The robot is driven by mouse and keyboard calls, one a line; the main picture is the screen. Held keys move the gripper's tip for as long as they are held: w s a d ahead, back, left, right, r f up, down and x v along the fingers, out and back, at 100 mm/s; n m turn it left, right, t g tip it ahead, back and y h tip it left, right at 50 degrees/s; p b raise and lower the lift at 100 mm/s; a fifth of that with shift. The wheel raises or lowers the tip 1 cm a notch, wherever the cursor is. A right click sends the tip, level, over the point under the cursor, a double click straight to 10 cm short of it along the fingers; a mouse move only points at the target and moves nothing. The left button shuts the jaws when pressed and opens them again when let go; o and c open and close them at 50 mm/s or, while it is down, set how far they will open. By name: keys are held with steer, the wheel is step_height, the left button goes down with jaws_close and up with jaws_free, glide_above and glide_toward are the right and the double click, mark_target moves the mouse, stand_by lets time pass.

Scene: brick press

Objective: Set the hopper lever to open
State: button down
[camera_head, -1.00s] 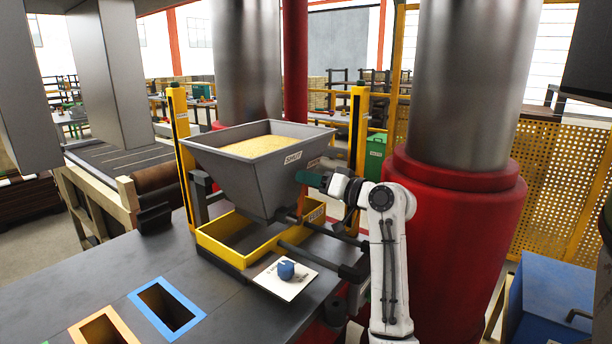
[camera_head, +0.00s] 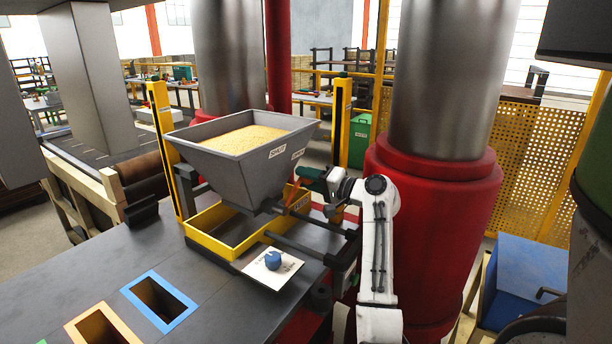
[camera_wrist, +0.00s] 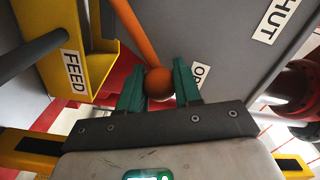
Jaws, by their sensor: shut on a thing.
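The grey hopper (camera_head: 240,170), full of yellow grain, stands over a yellow tray frame. Its lever is an orange rod (camera_wrist: 133,30) ending in an orange ball knob (camera_wrist: 159,84). The rod also shows in the head view (camera_head: 297,198), slanting up to my gripper. My gripper (camera_wrist: 160,88) has its green fingers closed on the knob, at the hopper's right side. In the wrist view, the partly hidden OPEN label (camera_wrist: 199,74) is just beside the right finger, and the SHUT label (camera_wrist: 277,20) is farther off, upper right.
The yellow tray (camera_head: 228,249), with a FEED label (camera_wrist: 74,71), sits below the hopper. A blue knob (camera_head: 272,260) on a white plate is in front. Blue-rimmed and orange-rimmed openings lie at the front left. A large red-based column (camera_head: 430,200) stands right of my arm.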

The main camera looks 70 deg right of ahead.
stand_by(0.4)
steer(key=c, duration=0.8)
jaws_free()
steer(key=b+v, duration=0.2)
steer(key=v, duration=0.9)
steer(key=shift+f, duration=0.1)
